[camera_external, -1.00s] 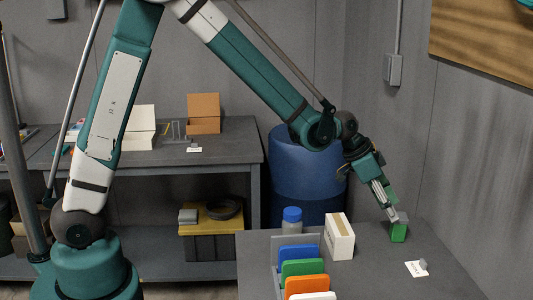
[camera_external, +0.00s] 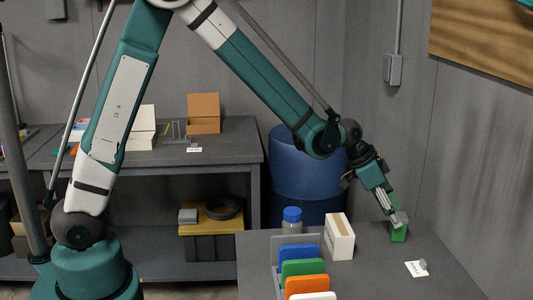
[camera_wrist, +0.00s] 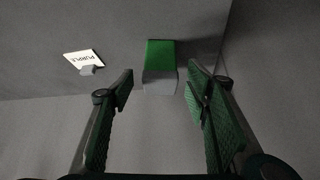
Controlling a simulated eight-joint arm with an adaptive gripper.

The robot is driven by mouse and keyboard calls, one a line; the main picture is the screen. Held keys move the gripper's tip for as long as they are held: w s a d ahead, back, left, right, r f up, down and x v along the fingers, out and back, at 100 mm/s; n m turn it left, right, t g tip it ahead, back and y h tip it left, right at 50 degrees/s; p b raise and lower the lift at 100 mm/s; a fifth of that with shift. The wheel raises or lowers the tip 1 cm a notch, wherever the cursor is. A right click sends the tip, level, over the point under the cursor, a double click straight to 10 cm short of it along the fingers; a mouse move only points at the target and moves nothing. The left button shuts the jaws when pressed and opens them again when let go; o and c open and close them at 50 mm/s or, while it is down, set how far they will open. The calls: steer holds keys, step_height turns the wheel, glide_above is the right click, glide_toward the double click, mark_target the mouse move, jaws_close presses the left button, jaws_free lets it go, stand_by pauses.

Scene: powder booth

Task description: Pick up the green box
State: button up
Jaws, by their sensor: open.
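The green box (camera_external: 399,235) stands on the grey table near its back right part. In the wrist view the green box (camera_wrist: 160,55) lies just beyond and between the fingertips, with a green face and a pale grey face showing. My gripper (camera_external: 397,219) is right over the box in the external view and partly hides its top. In the wrist view my gripper (camera_wrist: 159,82) is open, with one finger on each side and clear space between them. I cannot tell from the external view whether a finger touches the box.
A white card (camera_external: 416,269) reading PURPLE in the wrist view, with a small grey piece on it, lies in front of the box. A white carton (camera_external: 339,237), a blue-capped bottle (camera_external: 292,221) and a rack of coloured panels (camera_external: 302,268) stand to the left. A wall rises at right.

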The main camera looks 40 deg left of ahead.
steer(key=shift+b+x, duration=0.6)
steer(key=shift+x, duration=2.05)
steer(key=shift+a, duration=0.15)
steer(key=c, duration=1)
